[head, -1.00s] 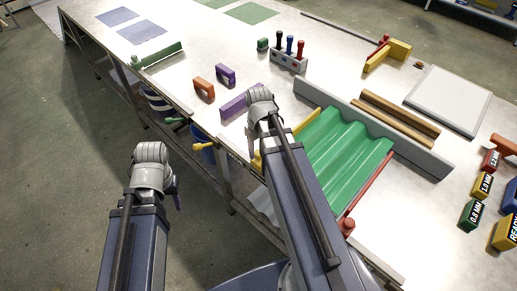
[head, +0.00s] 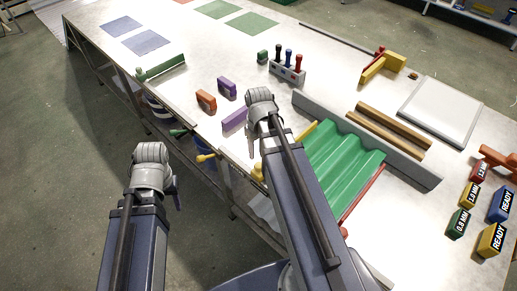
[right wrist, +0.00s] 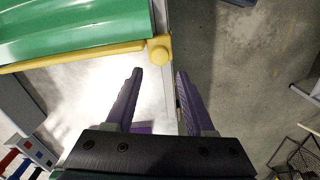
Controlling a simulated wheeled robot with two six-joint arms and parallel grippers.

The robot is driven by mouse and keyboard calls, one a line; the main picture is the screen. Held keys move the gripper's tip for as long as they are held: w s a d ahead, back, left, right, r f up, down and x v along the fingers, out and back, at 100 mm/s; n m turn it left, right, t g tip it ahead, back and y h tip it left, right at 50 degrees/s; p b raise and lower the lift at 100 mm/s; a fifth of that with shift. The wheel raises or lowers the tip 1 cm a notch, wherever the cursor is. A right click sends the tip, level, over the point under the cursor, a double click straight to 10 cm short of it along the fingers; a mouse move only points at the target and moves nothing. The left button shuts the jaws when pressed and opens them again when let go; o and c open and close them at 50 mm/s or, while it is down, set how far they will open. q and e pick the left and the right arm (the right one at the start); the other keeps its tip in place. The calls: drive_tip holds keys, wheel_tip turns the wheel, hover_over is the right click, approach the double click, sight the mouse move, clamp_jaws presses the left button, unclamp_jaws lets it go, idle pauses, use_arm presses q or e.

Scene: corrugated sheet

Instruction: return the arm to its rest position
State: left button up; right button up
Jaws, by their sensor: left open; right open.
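My left gripper (head: 152,180) hangs at the lower left, over the floor and off the table's near edge. Its fingers are mostly hidden behind the wrist. My right gripper (head: 255,135) is above the table's near edge, left of the green corrugated sheet (head: 345,160). Its fingers are largely hidden by the wrist in the head view. In the right wrist view the right gripper (right wrist: 157,85) shows two dark purple fingers spread apart with nothing between them. The yellow bar (right wrist: 75,57) along the sheet's edge lies just beyond the fingers.
The table (head: 300,115) carries orange (head: 206,101) and purple (head: 227,88) handles, a tool rack (head: 287,72), a long grey bar (head: 365,140) and labelled blocks (head: 460,222). Yellow (head: 206,157) and green levers jut from the near edge. Open floor (head: 60,200) lies left.

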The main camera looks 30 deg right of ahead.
drive_tip(key=s+a+n, duration=0.1)
drive_tip(key=s+a, duration=0.2)
drive_tip(key=a, duration=0.7)
drive_tip(key=s+a+n+h, duration=0.1)
drive_tip(key=s+a, duration=0.3)
drive_tip(key=a, duration=0.6)
drive_tip(key=shift+a, duration=0.25)
drive_tip(key=shift+r, duration=0.1)
